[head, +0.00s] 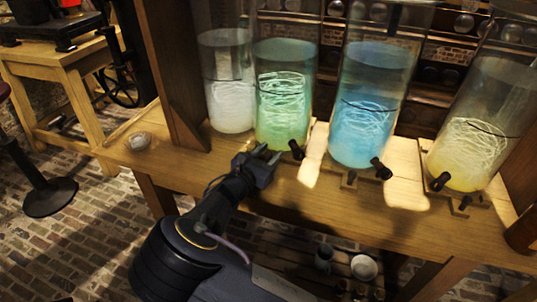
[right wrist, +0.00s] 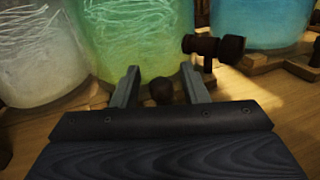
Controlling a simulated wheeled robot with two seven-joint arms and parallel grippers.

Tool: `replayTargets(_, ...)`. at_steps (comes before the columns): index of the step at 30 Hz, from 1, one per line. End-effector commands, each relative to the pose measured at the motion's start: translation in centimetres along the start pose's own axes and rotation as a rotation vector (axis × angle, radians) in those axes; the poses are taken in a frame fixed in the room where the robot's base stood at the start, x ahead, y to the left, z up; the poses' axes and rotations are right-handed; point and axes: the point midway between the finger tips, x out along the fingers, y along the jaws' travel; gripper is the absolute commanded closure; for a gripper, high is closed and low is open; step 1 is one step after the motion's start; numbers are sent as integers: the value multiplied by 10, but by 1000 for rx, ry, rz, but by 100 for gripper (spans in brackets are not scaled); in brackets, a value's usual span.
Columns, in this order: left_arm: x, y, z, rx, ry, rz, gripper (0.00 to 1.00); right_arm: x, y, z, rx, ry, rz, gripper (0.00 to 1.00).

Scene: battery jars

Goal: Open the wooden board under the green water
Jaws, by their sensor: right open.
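The jar of green water (head: 284,100) stands on the wooden bench, second from the left, with a dark tap (head: 297,149) low on its front. In the right wrist view the green jar (right wrist: 135,40) fills the upper middle, with its tap (right wrist: 213,47) to the right. My right gripper (head: 269,153) is open just in front of the green jar's base, left of the tap. In the right wrist view a dark round knob (right wrist: 161,91) shows between the open fingers (right wrist: 160,80), not gripped. The board under the green jar is mostly hidden by the gripper. My left gripper is out of view.
Jars of clear (head: 230,90), blue (head: 368,110) and yellow water (head: 475,145) stand beside the green one. The blue and yellow jars' taps (head: 381,169) jut forward. A wooden post (head: 172,70) rises at left.

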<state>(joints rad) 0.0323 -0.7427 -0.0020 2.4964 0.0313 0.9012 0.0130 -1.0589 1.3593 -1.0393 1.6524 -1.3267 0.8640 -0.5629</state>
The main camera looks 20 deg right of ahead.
Motion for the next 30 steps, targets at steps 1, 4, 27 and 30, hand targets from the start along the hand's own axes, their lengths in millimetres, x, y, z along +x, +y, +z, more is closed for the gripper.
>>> replayTargets(1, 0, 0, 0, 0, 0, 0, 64, 0, 0, 0, 0, 0, 0, 60)
replayTargets(4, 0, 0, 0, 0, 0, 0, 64, 0, 0, 0, 0, 0, 0, 60)
replayTargets(27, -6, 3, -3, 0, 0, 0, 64, -16, -3, 2, -1, 1, 2, 100)
replayTargets(30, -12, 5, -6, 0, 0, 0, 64, -31, -7, 4, -1, 2, 2, 100)
